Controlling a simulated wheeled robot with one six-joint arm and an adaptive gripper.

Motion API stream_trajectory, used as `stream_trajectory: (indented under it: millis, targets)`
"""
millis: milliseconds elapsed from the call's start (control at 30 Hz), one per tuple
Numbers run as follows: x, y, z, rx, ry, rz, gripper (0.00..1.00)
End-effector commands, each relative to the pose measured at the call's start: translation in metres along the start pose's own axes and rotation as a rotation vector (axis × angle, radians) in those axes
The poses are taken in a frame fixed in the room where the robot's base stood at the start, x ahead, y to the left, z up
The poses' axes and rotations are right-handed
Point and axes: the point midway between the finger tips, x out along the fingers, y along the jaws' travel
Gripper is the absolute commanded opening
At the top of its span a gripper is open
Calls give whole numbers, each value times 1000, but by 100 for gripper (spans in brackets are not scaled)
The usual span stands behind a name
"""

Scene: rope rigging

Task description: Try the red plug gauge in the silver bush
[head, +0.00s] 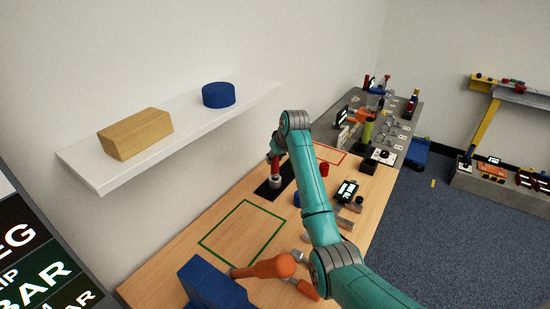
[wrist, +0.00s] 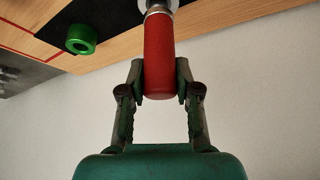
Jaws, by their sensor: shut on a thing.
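The red plug gauge (wrist: 159,50) is in my gripper (wrist: 160,82), whose two fingers are shut on its red handle. Its narrower silver end points toward the top of the wrist view, at a pale silver ring, seemingly the silver bush (wrist: 171,4), cut off by the frame edge. I cannot tell whether the tip is inside the bush or only at its mouth. In the head view my gripper (head: 274,158) is over the black mat, with a grey round piece, probably the bush (head: 275,182), just below the red gauge. My arm partly hides this spot.
A green ring (wrist: 81,39) lies beside the bush. The wooden bench (head: 215,262) has a bare green-outlined square in front. A red cylinder (head: 324,169) and small display (head: 347,190) stand right of the mat. A white shelf (head: 180,125) overhangs behind; an orange-handled tool (head: 265,267) lies near.

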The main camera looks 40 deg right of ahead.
Motion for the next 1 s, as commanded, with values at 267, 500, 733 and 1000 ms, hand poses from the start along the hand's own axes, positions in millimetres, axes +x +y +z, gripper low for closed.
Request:
stream_trajectory:
  millis: [267,500,733,1000]
  targets:
    - [1,0,0,0,-1,0,0]
    - [1,0,1,0,-1,0,0]
    - [-4,0,-3,0,0,0,0]
    - [-12,0,-8,0,0,0,0]
